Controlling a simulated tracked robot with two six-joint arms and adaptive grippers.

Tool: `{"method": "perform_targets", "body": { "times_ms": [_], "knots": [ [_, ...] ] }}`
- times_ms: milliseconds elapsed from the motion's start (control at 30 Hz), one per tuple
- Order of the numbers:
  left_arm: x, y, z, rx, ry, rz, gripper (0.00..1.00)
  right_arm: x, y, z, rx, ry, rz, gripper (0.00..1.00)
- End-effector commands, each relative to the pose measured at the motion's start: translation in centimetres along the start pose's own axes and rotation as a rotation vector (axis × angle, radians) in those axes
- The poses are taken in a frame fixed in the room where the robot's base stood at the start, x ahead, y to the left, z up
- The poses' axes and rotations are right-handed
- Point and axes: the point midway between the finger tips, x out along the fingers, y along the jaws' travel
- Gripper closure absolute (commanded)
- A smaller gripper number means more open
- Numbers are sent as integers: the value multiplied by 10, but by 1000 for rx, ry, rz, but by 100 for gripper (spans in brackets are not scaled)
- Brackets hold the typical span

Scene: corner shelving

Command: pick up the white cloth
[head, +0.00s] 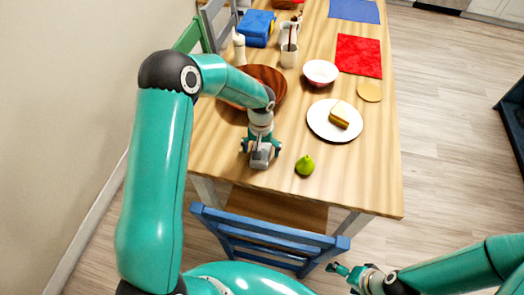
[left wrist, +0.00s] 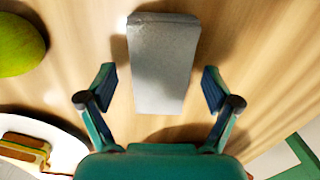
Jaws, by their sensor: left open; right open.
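The white cloth (left wrist: 163,60) looks like a pale grey folded block lying on the wooden table. It also shows in the head view (head: 261,158), near the table's front edge and partly hidden by my left gripper (head: 261,147). In the left wrist view my left gripper (left wrist: 159,82) is open, with one finger on each side of the cloth's near end. Gaps show between the fingers and the cloth. My right gripper (head: 345,277) is open and empty, low in front of the table beside the blue chair.
A green pear (head: 305,166) lies right of the cloth. A plate (head: 322,129) with a sandwich (head: 340,118), a red-white bowl (head: 320,73) and a wooden bowl (head: 270,82) stand farther back. A blue chair (head: 270,236) stands at the front edge.

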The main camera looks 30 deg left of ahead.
Motion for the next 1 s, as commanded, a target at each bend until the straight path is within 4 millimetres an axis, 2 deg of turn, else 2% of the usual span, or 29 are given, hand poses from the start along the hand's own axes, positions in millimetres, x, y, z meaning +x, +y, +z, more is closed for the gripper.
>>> {"method": "perform_targets", "body": {
  "times_ms": [233,600,633,1000],
  "knots": [
    [2,0,0,0,1,0,10,0,0,0,0,0,0,10],
    [2,-1,0,-1,1,0,72,0,0,0,0,0,0,10],
    [2,-1,0,-1,1,0,74,0,0,0,0,0,0,10],
    [-3,-1,-1,-2,3,0,75,1,0,0,0,0,0,10]
  ]
}}
